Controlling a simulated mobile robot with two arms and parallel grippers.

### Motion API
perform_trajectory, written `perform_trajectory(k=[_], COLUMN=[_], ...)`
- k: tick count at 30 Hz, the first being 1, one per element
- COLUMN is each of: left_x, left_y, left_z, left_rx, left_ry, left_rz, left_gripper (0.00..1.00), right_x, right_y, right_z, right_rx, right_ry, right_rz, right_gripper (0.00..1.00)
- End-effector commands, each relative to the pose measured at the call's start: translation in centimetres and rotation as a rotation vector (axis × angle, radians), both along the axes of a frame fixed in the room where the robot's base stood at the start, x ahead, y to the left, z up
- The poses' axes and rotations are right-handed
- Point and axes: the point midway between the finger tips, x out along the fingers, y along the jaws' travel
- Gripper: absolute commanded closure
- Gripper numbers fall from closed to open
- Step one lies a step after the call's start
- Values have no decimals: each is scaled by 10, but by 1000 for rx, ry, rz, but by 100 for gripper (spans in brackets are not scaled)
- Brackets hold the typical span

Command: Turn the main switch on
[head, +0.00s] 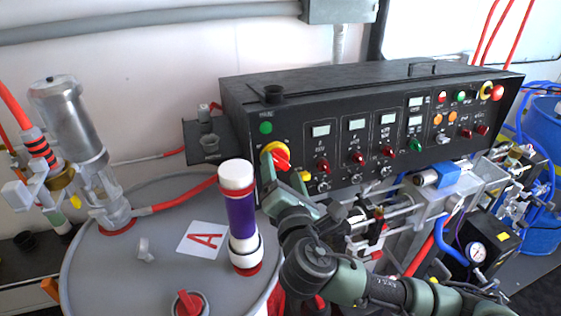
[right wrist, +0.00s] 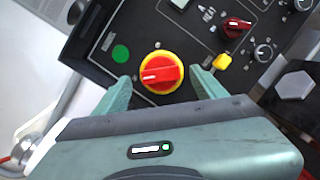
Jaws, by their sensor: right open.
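The main switch is a red rotary knob on a round yellow plate (head: 282,158), at the left end of the black control panel's front. In the right wrist view the knob (right wrist: 162,73) is in the upper middle, its grip bar lying nearly level. My right gripper (head: 284,174) is open and empty, close in front of the switch. In the right wrist view its two fingertips (right wrist: 162,84) lie on either side of the knob, with gaps showing on both sides. Whether they reach around it in depth is hard to tell. My left gripper is not in view.
A green lamp (head: 265,128) sits by the switch, and a yellow button (head: 305,176) sits to its right. A grey drum (head: 110,262) with a purple-banded white cylinder (head: 240,215) stands at the left front. Valves and pipes (head: 380,218) crowd below the panel.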

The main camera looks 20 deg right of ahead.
Motion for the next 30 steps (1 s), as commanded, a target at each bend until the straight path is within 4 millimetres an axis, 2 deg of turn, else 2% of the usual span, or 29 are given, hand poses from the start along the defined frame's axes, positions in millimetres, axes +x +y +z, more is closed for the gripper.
perform_trajectory(k=[3, 6, 14, 17, 21, 30], left_x=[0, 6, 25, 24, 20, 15], left_y=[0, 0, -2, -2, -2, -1], left_z=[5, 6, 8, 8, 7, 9], left_rx=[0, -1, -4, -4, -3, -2], left_ry=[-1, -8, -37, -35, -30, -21], left_rz=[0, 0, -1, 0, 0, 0], left_gripper=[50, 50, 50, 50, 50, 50], right_x=[14, 20, 21, 21, 21, 21], right_y=[-2, -3, -3, -3, -3, -3], right_z=[1, 0, -1, -1, -1, -1], right_rx=[-1, 0, 1, 1, 1, 34], right_ry=[0, 1, 1, 1, 1, 4], right_rz=[-1, 1, 1, 1, 0, -6], right_gripper=[29, 29, 29, 51, 90, 91])
